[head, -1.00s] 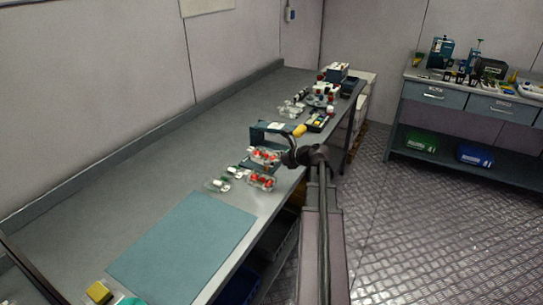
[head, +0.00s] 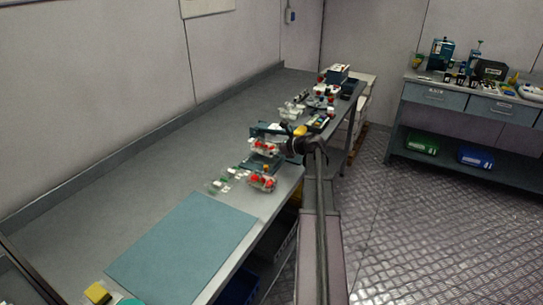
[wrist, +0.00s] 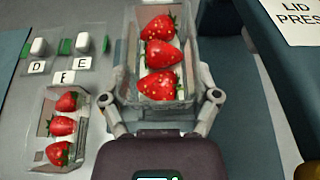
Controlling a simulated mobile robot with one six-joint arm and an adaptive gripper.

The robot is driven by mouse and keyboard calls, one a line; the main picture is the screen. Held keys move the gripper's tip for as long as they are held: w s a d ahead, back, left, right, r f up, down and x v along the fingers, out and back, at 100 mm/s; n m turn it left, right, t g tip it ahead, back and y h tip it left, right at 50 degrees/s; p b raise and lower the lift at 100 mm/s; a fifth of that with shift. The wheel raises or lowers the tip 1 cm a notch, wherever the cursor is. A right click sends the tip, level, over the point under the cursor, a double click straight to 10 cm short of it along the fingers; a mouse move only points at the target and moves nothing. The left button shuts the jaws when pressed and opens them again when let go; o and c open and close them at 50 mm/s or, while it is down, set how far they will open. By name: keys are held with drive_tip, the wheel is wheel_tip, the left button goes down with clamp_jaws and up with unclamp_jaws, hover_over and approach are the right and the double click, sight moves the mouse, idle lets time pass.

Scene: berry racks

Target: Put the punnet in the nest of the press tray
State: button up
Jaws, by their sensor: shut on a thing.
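My gripper (wrist: 163,88) is shut on a clear punnet (wrist: 132,62) holding three strawberries in a row, with a finger at each side. In the head view the held punnet (head: 264,148) is just in front of the lid press (head: 271,131), apparently above the bench. The lid press (wrist: 288,22) has a white label and shows at the right of the wrist view. A teal surface (wrist: 222,55), perhaps the press tray, lies beside and below the held punnet. Its nest cannot be made out. I cannot tell if the punnet touches it.
A second strawberry punnet (wrist: 84,103) stands on the bench at left, also in the head view (head: 262,184). Small clear items with white and green parts (wrist: 84,42) lie by letter tags. A teal mat (head: 180,245) covers the near bench. Assorted gear (head: 318,105) crowds the far end.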

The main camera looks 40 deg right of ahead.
sight(271, 161)
drive_tip(key=shift+w+d+f+b, duration=0.15)
drive_tip(key=shift+w+f+b, duration=0.05)
drive_tip(key=shift+f+b, duration=0.3)
drive_tip(key=shift+w+d+f+b, duration=0.15)
drive_tip(key=shift+w+f+b, duration=0.05)
drive_tip(key=shift+f+b, duration=1.1)
drive_tip(key=shift+f, duration=0.05)
drive_tip(key=shift+f, duration=0.15)
drive_tip(key=o, duration=1)
drive_tip(key=shift+r, duration=0.3)
drive_tip(key=p+v, duration=0.4)
drive_tip(key=v, duration=0.8)
drive_tip(key=shift+a+p, duration=0.1)
drive_tip(key=shift+p, duration=0.25)
